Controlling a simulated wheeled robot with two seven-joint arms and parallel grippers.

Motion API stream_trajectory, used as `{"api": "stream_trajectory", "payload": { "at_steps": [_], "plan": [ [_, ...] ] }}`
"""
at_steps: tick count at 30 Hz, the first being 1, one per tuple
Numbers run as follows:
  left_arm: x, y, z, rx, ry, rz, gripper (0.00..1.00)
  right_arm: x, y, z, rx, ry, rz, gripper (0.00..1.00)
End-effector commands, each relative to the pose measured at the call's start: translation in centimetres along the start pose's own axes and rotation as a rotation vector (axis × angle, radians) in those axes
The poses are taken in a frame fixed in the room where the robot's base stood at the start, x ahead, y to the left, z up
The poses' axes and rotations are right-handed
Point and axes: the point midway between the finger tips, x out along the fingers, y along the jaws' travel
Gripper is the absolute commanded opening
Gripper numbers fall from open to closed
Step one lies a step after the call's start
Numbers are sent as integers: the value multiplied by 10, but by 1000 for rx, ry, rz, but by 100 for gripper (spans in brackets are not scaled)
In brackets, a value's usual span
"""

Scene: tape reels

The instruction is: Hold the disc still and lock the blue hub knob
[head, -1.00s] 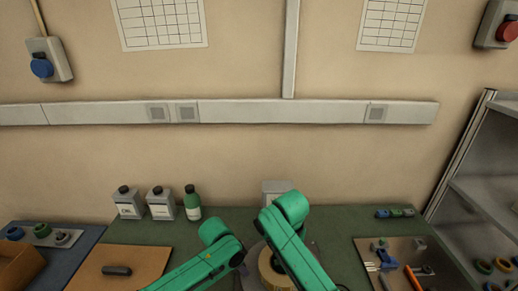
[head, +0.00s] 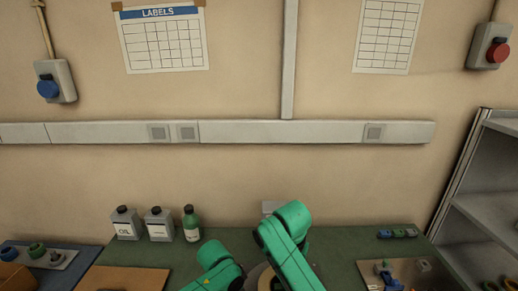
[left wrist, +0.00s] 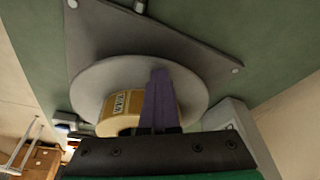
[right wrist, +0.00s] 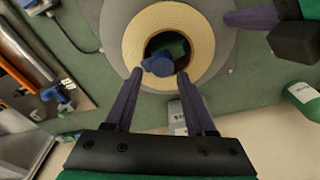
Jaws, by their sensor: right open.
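The blue hub knob (right wrist: 158,65) shows in the right wrist view inside the dark core of a cream tape roll (right wrist: 203,45). The roll sits on the grey disc (right wrist: 228,62); the left wrist view shows the disc (left wrist: 92,88) and the labelled roll (left wrist: 122,106) from the side. My right gripper (right wrist: 160,74) is open, its fingertips over the roll's near part, with the knob just ahead between them. My left gripper (left wrist: 160,72) has its fingers together over the disc beside the roll; it also shows in the right wrist view (right wrist: 228,18). Whether it touches the disc is unclear.
A grey base plate (left wrist: 215,55) lies beneath the disc on the green bench. Two grey cans (head: 158,226) and a green bottle (head: 191,225) stand at the back left. A tool board (head: 400,270) lies to the right, near a shelf (head: 490,205).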

Motion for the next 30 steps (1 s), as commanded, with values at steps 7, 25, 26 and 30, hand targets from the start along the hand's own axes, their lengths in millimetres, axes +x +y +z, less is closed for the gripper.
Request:
{"api": "stream_trajectory", "payload": {
  "at_steps": [7,25,26,30],
  "plan": [
    [6,3,6,-3,-15,10,0,-18,0,-2,0,0,1,55],
    [-45,1,-13,-1,-4,3,0,-57,0,-7,-1,0,0,55],
    [-48,1,-14,-1,-3,3,0,-58,0,-7,-1,0,0,55],
    [-57,1,-17,0,-3,3,0,-60,0,-7,-1,0,0,55]
  ]
}}
